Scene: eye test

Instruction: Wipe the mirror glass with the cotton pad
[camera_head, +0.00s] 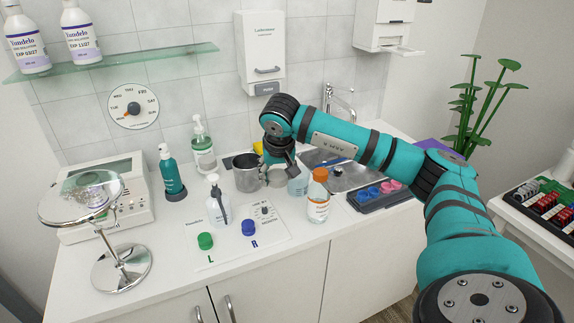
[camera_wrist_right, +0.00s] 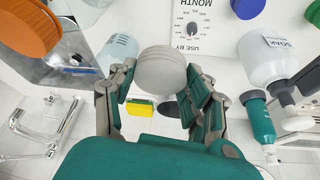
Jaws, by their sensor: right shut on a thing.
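The round mirror (camera_head: 78,203) stands on a chrome stem and round base at the left of the counter in the head view. Its glass is tilted upward and carries reflections. My right gripper (camera_head: 279,166) is over the middle of the counter, well to the right of the mirror. In the wrist view its fingers (camera_wrist_right: 161,78) are closed on a pale round pad (camera_wrist_right: 161,68), which looks like the cotton pad. The pad also shows below the fingers in the head view (camera_head: 277,178). My left gripper is in neither view.
Between gripper and mirror stand a metal cup (camera_head: 246,175), a white pump bottle (camera_head: 217,203), a teal pump bottle (camera_head: 171,172) and green (camera_head: 205,241) and blue (camera_head: 249,228) caps. An orange-capped bottle (camera_head: 318,197) stands right of the gripper. A white device (camera_head: 126,200) is behind the mirror.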

